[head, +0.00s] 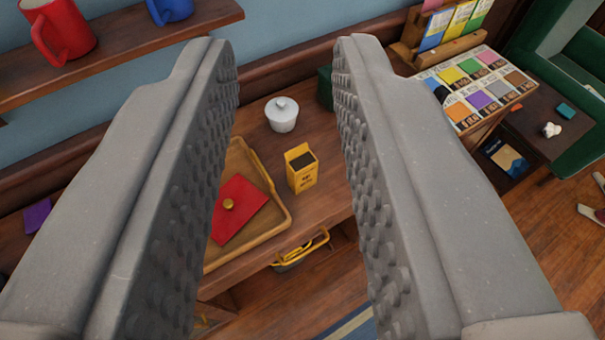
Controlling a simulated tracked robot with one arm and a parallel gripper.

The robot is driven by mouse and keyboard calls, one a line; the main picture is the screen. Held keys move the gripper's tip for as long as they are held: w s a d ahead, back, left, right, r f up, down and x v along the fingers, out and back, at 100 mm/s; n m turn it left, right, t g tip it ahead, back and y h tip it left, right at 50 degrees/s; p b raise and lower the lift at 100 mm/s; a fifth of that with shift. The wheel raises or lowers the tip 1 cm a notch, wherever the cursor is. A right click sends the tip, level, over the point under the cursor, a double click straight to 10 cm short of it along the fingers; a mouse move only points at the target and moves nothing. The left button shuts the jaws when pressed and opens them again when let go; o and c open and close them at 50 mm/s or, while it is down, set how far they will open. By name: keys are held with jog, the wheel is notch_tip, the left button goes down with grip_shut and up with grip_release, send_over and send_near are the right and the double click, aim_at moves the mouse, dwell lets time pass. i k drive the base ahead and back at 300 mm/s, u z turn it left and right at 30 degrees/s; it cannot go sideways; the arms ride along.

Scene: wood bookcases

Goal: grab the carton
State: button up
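A small yellow carton (302,174) with a dark top and dark print stands upright on a wooden shelf top, near the middle of the head view. My gripper (287,45) is open, its two grey studded fingers spread wide on either side of the picture. The carton shows in the gap between the fingers, farther off and below them, and nothing touches it. The fingers hide parts of the wooden top to the left and right.
Left of the carton lies a wooden tray (284,222) with a red envelope (240,203). A white lidded jar (282,115) stands behind, with a dark green object (325,88) beside it. A red mug (58,30) and blue mug (170,10) sit on an upper shelf.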

aim_at(301, 165)
jog(key=k, duration=1)
jog(key=z, duration=0.85)
jog(key=i, duration=1.35)
jog(key=u, duration=1.25)
